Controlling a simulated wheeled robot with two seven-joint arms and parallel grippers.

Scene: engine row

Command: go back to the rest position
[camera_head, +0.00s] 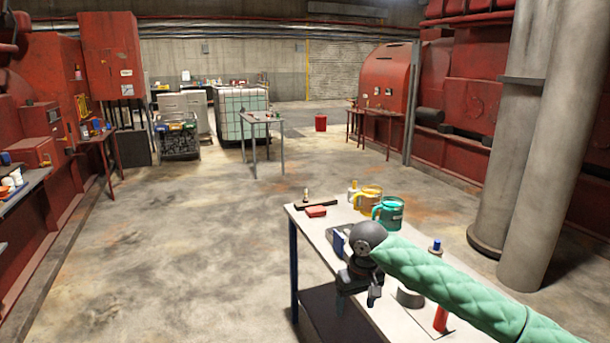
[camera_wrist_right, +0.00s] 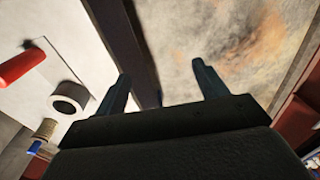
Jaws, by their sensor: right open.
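My right gripper (camera_head: 357,291) hangs over the left edge of the white-topped table (camera_head: 322,233) in the head view, on the green padded right arm. In the right wrist view its two fingers (camera_wrist_right: 160,83) stand wide apart with nothing between them. The table edge and the stained floor show beyond the fingers. My left gripper is not in the head view.
The table holds a teal mug (camera_head: 389,212), a yellow mug (camera_head: 369,198), a small red block (camera_head: 316,211) and a red cylinder (camera_head: 441,318). A grey ring (camera_wrist_right: 68,103) shows in the wrist view. Thick pillars (camera_head: 545,150) stand right. Open floor (camera_head: 170,240) lies left.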

